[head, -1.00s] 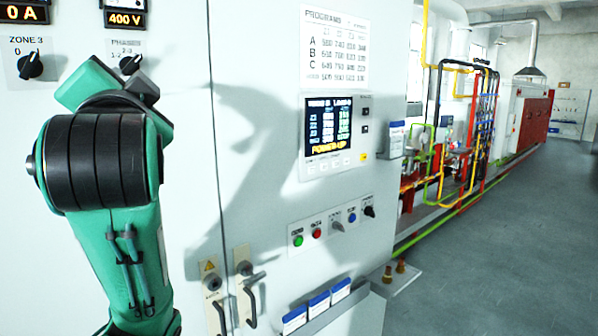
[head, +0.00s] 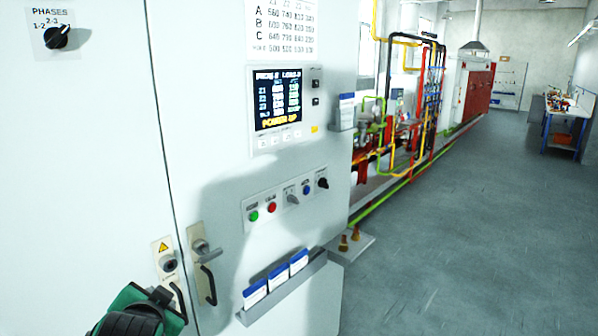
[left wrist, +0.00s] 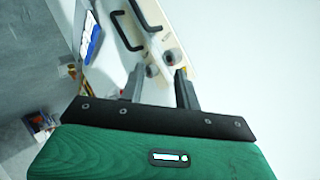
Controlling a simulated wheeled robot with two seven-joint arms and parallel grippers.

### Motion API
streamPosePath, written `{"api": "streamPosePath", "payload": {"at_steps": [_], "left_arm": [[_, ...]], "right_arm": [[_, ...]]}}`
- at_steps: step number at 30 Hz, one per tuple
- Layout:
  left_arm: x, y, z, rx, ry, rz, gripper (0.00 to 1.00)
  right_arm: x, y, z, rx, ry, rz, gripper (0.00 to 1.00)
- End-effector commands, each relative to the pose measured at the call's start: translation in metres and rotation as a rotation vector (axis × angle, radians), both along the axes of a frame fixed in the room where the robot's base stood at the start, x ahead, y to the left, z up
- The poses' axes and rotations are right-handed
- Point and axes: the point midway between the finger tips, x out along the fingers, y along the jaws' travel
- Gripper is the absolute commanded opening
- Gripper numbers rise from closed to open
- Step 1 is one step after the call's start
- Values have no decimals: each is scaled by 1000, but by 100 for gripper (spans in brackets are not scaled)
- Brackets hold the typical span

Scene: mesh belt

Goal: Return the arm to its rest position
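My left arm (head: 140,314) shows only as a green and black piece at the bottom left edge of the head view, low in front of the cabinet. In the left wrist view my left gripper (left wrist: 160,82) has its two dark fingers apart, with nothing visible between them. The fingers point toward the cabinet's door handles (left wrist: 127,30), and I cannot tell the distance. The gripper itself cannot be made out in the head view. My right arm and right gripper are in neither view.
The pale cabinet (head: 100,150) fills the left, with a display (head: 278,100), buttons and a rotary switch (head: 57,38). A card holder (head: 285,287) juts from its front. Coloured pipes (head: 420,110) run behind it. The grey floor (head: 470,240) at right is clear.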

Motion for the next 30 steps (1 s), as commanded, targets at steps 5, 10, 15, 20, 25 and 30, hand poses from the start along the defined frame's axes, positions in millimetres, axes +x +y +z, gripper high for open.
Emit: {"api": "streamPosePath", "payload": {"at_steps": [5, 10, 15, 20, 25, 30], "left_arm": [[-33, -6, -80, -98, 144, -3, 33], [-75, -12, -146, -193, 274, 13, 33], [-127, -17, -203, -288, 406, 44, 33], [-178, -22, -244, -370, 519, 82, 33], [-222, -26, -272, -436, 610, 126, 33], [-262, -29, -291, -488, 687, 166, 33]], "right_arm": [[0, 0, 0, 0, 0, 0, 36], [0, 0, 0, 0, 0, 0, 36], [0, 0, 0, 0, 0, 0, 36], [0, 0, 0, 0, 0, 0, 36], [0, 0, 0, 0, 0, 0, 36], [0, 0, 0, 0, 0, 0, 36]]}}
